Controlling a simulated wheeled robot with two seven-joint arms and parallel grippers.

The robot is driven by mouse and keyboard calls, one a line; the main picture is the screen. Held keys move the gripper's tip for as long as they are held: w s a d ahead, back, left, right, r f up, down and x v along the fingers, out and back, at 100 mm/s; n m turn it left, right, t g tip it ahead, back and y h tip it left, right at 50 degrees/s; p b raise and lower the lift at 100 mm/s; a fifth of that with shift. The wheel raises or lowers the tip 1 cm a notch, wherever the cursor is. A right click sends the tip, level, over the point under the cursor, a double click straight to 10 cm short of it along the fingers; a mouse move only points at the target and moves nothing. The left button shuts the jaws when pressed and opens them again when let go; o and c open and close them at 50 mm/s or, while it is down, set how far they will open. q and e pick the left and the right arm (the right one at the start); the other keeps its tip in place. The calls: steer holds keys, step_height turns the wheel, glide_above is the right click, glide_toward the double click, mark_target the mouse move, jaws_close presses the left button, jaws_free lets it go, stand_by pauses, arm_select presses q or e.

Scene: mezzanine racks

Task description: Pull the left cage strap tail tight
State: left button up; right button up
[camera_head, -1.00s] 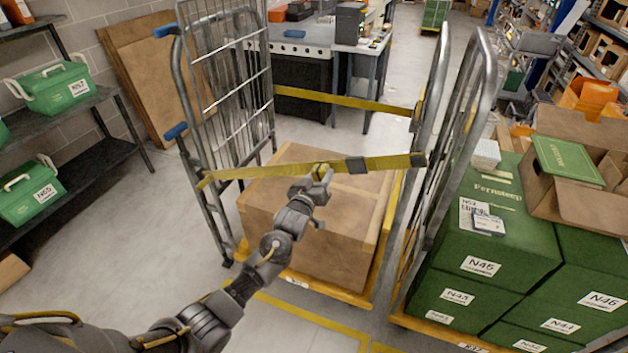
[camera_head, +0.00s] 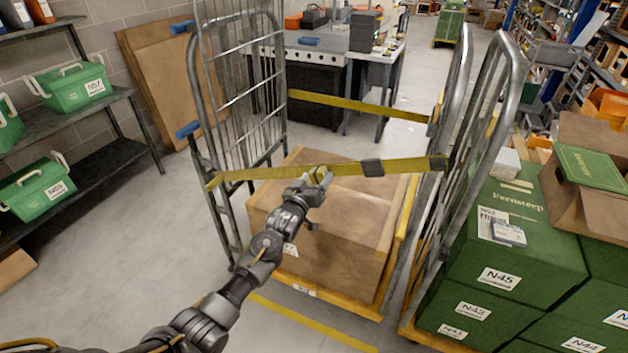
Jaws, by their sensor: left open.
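The left roll cage (camera_head: 197,95) has tubular side frames with blue caps and holds a large brown wooden box (camera_head: 345,222). A yellow strap (camera_head: 262,173) runs across the cage's front above the box, with a dark buckle (camera_head: 372,167) right of its middle. A small loop of yellow webbing, perhaps the tail, stands up on the strap left of the buckle. My left gripper (camera_head: 320,182) is open just below this loop, in front of the box. Its fingertips come close to the strap's lower edge; I cannot tell whether they touch it. My right gripper is not in view.
A second yellow strap (camera_head: 360,105) crosses the cage's back. A neighbouring cage (camera_head: 490,130) with green boxes (camera_head: 512,265) stands close on the right. A shelf with green bins (camera_head: 75,85) is at left. A workbench (camera_head: 330,55) stands behind. Grey floor is clear at left.

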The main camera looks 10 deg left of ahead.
arm_select(q)
steer(key=shift+s, duration=0.25)
steer(key=b+v, duration=0.2)
steer(key=v, duration=0.8)
steer(key=shift+s, duration=0.15)
steer(key=shift+a, duration=0.15)
